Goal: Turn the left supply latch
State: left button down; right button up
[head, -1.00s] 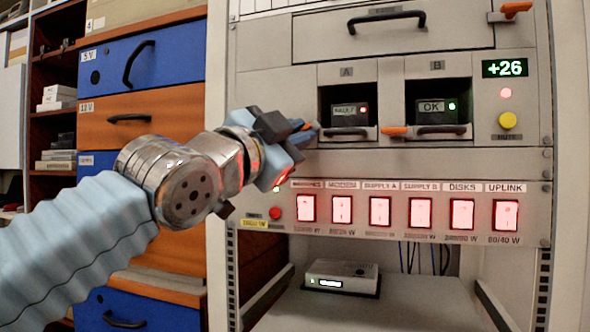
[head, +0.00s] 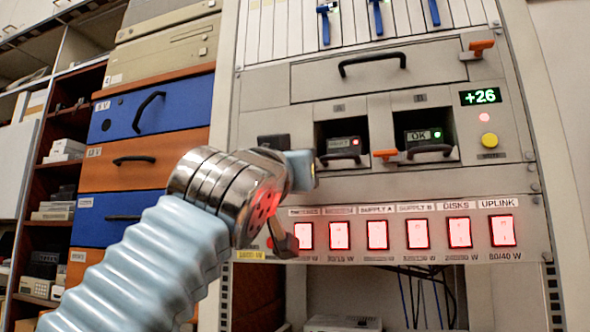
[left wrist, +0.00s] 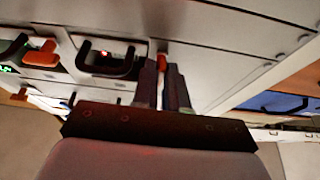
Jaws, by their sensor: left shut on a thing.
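The left supply latch (left wrist: 162,60) shows only as a small orange-red piece between my left fingers in the left wrist view; the rest of it is hidden. My left gripper (head: 312,168) is shut on it, just left of supply bay A (head: 341,138). The fingers (left wrist: 163,82) also show in the left wrist view, pointing at the panel. Bay A has a black handle and a red light. The right supply latch (head: 384,154) is orange and lies sideways left of bay B (head: 425,135), which reads OK with a green light. My right gripper is out of view.
A row of lit red switches (head: 378,235) runs below the bays, close to my left wrist. A yellow button (head: 489,141) and a +26 display (head: 480,96) are at the right. Blue and orange drawers (head: 150,105) stand left of the rack.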

pick_arm(q)
jog(key=shift+n, duration=0.4)
jog(key=c, duration=1.2)
grip_release()
jog(key=b+v, duration=0.2)
jog(key=v, duration=1.1)
jog(key=shift+s+f, duration=0.2)
jog(key=shift+s, duration=0.15)
